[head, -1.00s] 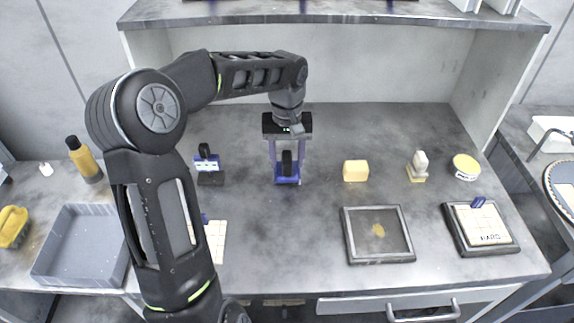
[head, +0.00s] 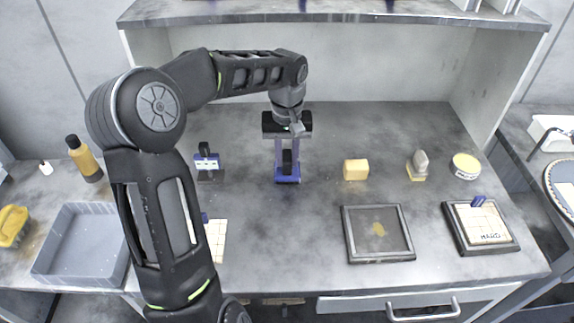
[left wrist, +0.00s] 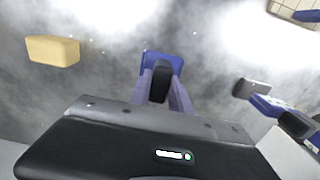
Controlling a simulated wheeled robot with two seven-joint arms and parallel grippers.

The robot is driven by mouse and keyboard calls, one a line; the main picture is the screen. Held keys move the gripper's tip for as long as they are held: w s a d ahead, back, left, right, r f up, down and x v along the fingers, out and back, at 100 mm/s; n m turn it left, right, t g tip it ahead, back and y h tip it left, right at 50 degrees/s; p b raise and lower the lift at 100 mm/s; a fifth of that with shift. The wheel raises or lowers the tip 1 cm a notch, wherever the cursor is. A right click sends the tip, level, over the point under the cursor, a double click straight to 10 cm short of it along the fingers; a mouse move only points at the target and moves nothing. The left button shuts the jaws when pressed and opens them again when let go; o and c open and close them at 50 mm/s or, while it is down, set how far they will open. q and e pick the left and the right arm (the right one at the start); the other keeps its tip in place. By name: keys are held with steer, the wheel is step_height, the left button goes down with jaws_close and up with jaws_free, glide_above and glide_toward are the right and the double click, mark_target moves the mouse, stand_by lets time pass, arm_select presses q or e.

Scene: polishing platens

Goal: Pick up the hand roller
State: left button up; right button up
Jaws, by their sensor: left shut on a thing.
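The hand roller (head: 287,179), a blue piece with an upright black handle, stands on the grey worktop near the middle in the head view. My left gripper (head: 287,160) reaches down over it, its two pale purple fingers shut on the black handle. In the left wrist view, the hand roller (left wrist: 162,62) shows beyond the gripper body, with the black handle between the fingers. It appears to be at the worktop surface; I cannot tell whether it is clear of it. My right gripper is not in view.
A black-handled blue and white tool (head: 207,163) stands to the left. A yellow block (head: 355,170), a grey-topped piece (head: 419,164) and a round tin (head: 466,166) stand right. Two framed plates (head: 350,245) (head: 458,238) lie in front. A grey tray (head: 80,208) is far left.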

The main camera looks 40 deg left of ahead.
mark_target(287, 155)
arm_select(q)
jaws_close()
stand_by(0.7)
steer(key=shift+r, duration=0.1)
steer(key=shift+r, duration=0.2)
step_height(287, 155, up, 10)
steer(key=shift+f+p, duration=0.2)
steer(key=shift+p, duration=0.15)
stand_by(0.4)
